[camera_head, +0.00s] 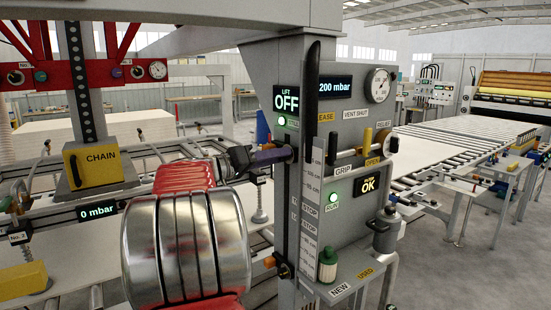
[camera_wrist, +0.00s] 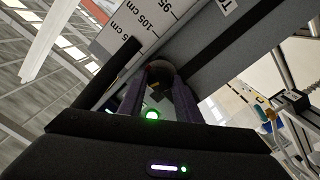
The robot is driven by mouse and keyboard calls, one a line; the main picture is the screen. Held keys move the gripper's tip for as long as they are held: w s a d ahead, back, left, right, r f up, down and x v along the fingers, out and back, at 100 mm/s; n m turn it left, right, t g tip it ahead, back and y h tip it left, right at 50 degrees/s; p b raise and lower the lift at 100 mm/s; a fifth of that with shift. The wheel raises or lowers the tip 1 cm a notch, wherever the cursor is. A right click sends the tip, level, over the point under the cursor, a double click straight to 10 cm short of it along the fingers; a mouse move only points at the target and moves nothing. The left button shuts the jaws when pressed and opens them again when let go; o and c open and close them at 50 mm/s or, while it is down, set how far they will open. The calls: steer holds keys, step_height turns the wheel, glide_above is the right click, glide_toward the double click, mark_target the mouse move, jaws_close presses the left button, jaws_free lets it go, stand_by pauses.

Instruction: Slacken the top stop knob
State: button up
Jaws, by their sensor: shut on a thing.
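My gripper (camera_head: 278,156) reaches the grey column from the left, level with the upper part of the scale (camera_head: 311,200). It is shut on the top stop knob, which the fingers almost cover in the head view. In the wrist view my gripper (camera_wrist: 160,98) has its two purplish fingers on either side of a rounded, dark piece, the top stop knob (camera_wrist: 161,67), close to the scale's edge. How loose the knob is cannot be told. A lower stop with an orange knob (camera_head: 270,262) sits further down the column.
My large silver arm link fills the lower left of the head view.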

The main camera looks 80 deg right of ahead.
steer(key=shift+w+d, duration=0.1)
steer(key=o, duration=1.1)
steer(key=shift+c, duration=0.2)
steer(key=v, duration=1.3)
steer(key=shift+w+a, duration=0.25)
steer(key=shift+a, duration=0.05)
